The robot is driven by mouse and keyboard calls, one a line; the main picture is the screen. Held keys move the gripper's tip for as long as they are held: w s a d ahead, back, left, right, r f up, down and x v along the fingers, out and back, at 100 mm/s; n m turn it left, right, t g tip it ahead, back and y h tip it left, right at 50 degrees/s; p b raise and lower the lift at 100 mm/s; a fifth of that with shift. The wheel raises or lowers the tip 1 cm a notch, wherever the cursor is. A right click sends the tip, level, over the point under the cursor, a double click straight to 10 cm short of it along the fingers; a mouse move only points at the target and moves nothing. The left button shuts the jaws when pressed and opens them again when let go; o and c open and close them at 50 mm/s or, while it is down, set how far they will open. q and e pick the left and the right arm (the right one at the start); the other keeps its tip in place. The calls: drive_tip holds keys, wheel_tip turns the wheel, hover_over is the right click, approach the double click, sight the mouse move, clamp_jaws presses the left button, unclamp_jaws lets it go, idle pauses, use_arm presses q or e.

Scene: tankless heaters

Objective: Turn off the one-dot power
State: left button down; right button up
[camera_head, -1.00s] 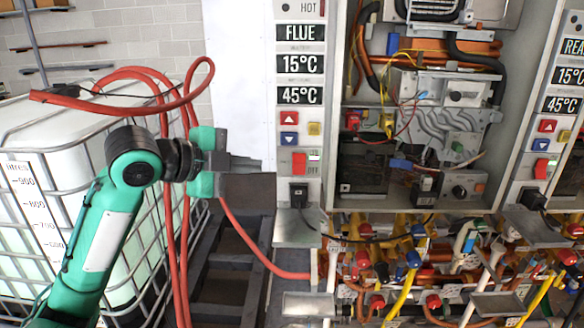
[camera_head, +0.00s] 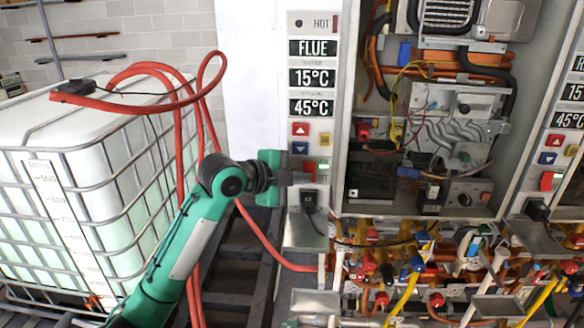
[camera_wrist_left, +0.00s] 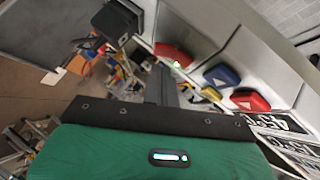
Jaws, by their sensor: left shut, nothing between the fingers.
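The left heater's control panel (camera_head: 313,95) carries FLUE, 15°C and 45°C displays. Below are a red up button (camera_head: 300,129), a blue down button (camera_head: 299,148) and a yellow button (camera_head: 325,140). A green light (camera_head: 323,167) glows at the power switch, whose red rocker is mostly hidden behind my gripper in the head view. The red power switch (camera_wrist_left: 173,52) shows just beyond the fingertips in the wrist view. My left gripper (camera_head: 308,178) is shut and empty, at the panel's lower part; contact with the switch cannot be told.
A black plug (camera_head: 309,200) sits just below the fingers. A second panel with its own red switch (camera_head: 549,181) is at the right. Pipes and valves (camera_head: 410,270) crowd below. A caged white tank (camera_head: 75,190) and red hoses are at the left.

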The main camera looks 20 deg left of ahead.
use_arm(q)
drive_tip(key=shift+w+a+f, duration=0.2)
drive_tip(key=shift+w+f, duration=0.15)
drive_tip(key=shift+w, duration=0.25)
drive_tip(key=shift+f, duration=0.1)
drive_tip(key=t+b, duration=0.1)
drive_tip(key=m+b, duration=0.1)
drive_tip(key=b, duration=0.1)
drive_tip(key=shift+w+a+f+t, duration=0.1)
drive_tip(key=shift+w+f+t, duration=0.1)
drive_tip(key=shift+t, duration=0.2)
